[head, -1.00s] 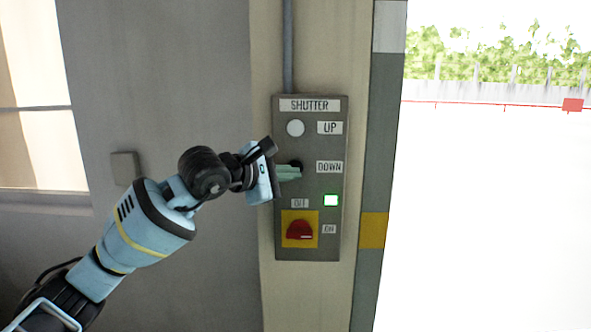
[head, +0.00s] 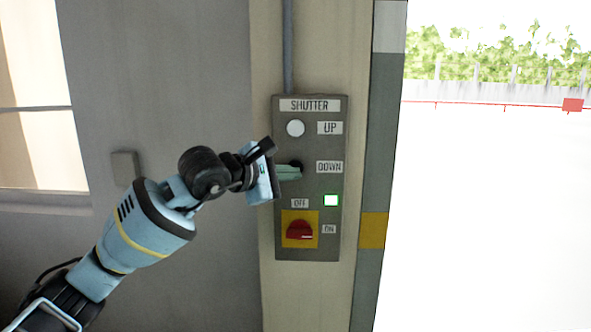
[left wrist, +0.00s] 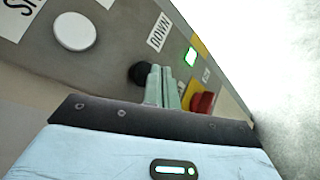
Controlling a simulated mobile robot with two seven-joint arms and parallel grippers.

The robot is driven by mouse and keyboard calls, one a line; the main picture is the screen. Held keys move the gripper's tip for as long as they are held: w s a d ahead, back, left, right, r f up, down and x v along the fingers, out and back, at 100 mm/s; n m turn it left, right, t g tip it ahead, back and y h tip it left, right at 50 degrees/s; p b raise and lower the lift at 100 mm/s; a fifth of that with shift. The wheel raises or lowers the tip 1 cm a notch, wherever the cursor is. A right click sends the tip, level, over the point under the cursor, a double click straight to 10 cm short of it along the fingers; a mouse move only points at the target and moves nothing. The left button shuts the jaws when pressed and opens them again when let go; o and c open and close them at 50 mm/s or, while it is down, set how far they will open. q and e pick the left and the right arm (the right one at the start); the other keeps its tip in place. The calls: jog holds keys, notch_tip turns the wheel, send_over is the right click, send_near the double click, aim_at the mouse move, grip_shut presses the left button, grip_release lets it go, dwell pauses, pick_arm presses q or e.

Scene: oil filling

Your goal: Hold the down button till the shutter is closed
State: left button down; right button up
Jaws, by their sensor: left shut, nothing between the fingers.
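The grey shutter panel (head: 283,230) is fixed to the wall. Its black down button (head: 296,164) sits left of the DOWN label (head: 329,167) and is partly hidden by my fingers. My left gripper (head: 299,173) is shut and empty, with its pale green fingertips at the button. In the left wrist view the fingertips (left wrist: 163,68) lie side by side right at the black button (left wrist: 140,74), overlapping its edge. I cannot tell whether the button is pressed in. The doorway (head: 490,220) at the right shows open, bright outdoors; no shutter is visible in it. My right gripper is not in view.
On the panel are a white up button (head: 295,128), a lit green lamp (head: 331,200) and a red rotary switch (head: 300,230) on a yellow plate, below the gripper. A grey conduit (head: 288,50) runs up the wall. A small wall box (head: 125,167) is at the left.

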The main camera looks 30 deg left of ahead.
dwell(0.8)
pick_arm(q)
jog(key=shift+w+a, duration=0.2)
jog(key=shift+w, duration=0.15)
